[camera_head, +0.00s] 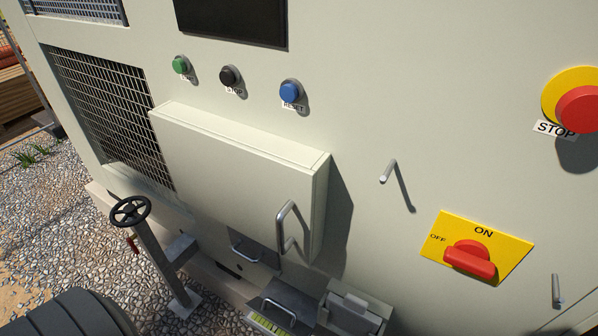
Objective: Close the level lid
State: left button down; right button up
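At the bottom centre of the head view, a small grey lid with a metal handle (284,302) sticks out from the lower part of the chiller. It appears raised, with a yellow-green marked level strip (268,325) showing at its lower edge. Which part is the level lid is not labelled. Another dark panel with a handle (254,249) sits just above it, partly hidden under the white cabinet. Neither of my grippers is in view. A dark rounded part at the bottom left may be mine.
A white cabinet (235,175) with a handle juts out above the lid. A black handwheel (130,210) on a post stands left. A grey box (353,312) is right of the lid. A red switch (470,258) and stop button (582,108) are further right. Gravel lies left.

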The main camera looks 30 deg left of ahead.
aim_at(286, 320)
jog(key=u, duration=1.2)
jog(key=k, duration=0.2)
jog(key=z, duration=0.55)
jog(key=i, duration=0.1)
jog(key=u, duration=0.1)
